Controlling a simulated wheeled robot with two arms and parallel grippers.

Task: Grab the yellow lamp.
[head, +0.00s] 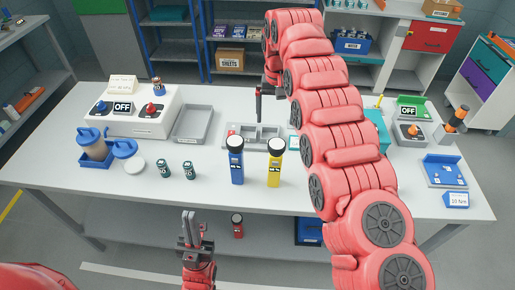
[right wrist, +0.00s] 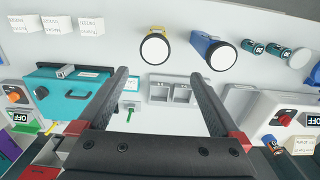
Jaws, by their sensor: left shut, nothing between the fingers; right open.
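The yellow lamp (head: 274,168) stands upright on the white table near its front edge, just right of a blue lamp (head: 237,168). In the right wrist view the yellow lamp (right wrist: 156,31) shows its round white face, beyond the fingertips and apart from them. My right gripper (right wrist: 160,76) is open and empty. In the head view my right gripper (head: 262,95) is partly hidden by my right arm, above the table's back part, behind the lamps. My left gripper (head: 189,222) is shut and empty, below and in front of the table's front edge.
The blue lamp (right wrist: 208,45) stands close beside the yellow one. Two small dark green cylinders (head: 175,171) stand to the left. A grey divided tray (head: 255,136) lies behind the lamps. A teal case (right wrist: 70,92) shows in the wrist view.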

